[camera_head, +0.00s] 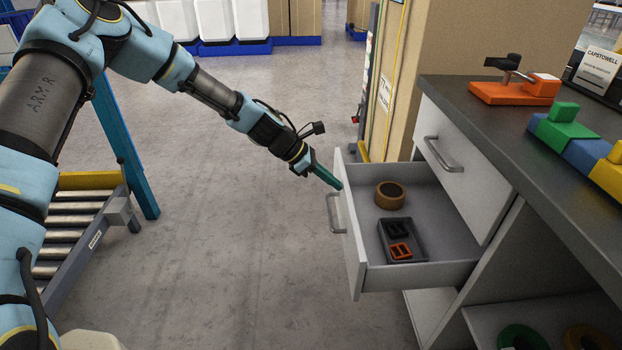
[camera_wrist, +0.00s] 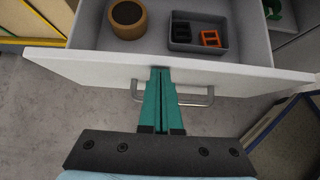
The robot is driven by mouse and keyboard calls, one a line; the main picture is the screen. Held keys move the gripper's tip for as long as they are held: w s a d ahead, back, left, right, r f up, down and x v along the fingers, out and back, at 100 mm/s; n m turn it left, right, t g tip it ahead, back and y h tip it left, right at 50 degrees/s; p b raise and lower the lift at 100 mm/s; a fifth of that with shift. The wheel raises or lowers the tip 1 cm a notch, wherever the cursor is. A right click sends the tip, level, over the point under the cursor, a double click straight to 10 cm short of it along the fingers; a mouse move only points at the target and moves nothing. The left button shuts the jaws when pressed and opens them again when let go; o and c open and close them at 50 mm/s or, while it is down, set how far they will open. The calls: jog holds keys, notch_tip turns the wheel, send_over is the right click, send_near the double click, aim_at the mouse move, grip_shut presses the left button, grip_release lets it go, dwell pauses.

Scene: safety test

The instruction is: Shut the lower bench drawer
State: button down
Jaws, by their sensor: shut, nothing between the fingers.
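The lower bench drawer (camera_head: 420,278) stands pulled out from the bench, open at the top. Its white front panel (camera_head: 348,225) carries a grey bar handle (camera_head: 334,213), which also shows in the wrist view (camera_wrist: 205,99). My gripper (camera_head: 338,184) has green fingers, shut together with nothing between them. The fingertips are at the outer face of the drawer front, near its far end in the head view. In the wrist view my fingertips (camera_wrist: 160,70) reach the panel's top edge, above the handle. I cannot tell whether they touch it.
The drawer holds a brown tape roll (camera_head: 389,195) and a dark tray (camera_head: 384,232) with black and orange pieces. The upper drawer (camera_head: 460,170) is closed. A roller conveyor (camera_head: 80,220) stands left. The floor (camera_head: 230,220) between is clear.

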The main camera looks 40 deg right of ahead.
jog(key=s+d+p, duration=0.2)
jog(key=s+d, duration=1.4)
jog(key=d, duration=0.3)
